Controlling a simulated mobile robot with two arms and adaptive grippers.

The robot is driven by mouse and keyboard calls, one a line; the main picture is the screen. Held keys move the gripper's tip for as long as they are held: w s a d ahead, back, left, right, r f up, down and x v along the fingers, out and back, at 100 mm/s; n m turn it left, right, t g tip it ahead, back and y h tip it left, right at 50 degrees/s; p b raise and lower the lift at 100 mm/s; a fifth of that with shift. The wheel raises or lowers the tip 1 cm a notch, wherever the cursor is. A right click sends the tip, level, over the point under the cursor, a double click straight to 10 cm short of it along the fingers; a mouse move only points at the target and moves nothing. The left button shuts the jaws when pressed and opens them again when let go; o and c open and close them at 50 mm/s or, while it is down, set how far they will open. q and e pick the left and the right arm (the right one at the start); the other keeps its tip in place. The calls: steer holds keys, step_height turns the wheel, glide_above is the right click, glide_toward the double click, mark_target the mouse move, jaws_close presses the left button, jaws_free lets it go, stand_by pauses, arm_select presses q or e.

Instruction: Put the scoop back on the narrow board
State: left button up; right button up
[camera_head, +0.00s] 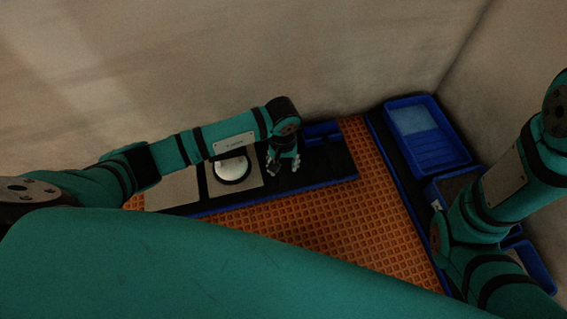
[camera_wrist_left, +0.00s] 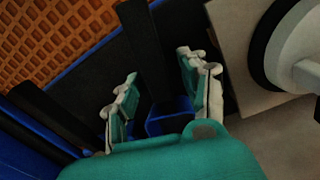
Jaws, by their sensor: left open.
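My left gripper (camera_head: 284,164) points down over a black board with blue edges (camera_head: 335,168) at the back of the work area. In the left wrist view its two pale-tipped fingers (camera_wrist_left: 158,68) stand apart. A blue, box-like piece (camera_wrist_left: 168,118) shows between and below the fingers, with a black bar (camera_wrist_left: 142,50) beyond it. These look like parts of the scoop and its handle, but I cannot be sure where one ends. Neither finger clearly presses on them. The gripper hides much of this spot in the head view. My right gripper is out of the picture.
A round white dish (camera_head: 232,169) sits on a beige tile left of the gripper; another beige tile (camera_head: 175,190) is farther left. An orange grid mat (camera_head: 320,222) lies in front. A blue tray (camera_head: 428,136) stands at the right, and the wall is close behind.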

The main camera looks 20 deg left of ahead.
arm_select(q)
step_height(320, 180, up, 12)
steer(key=shift+f, duration=0.15)
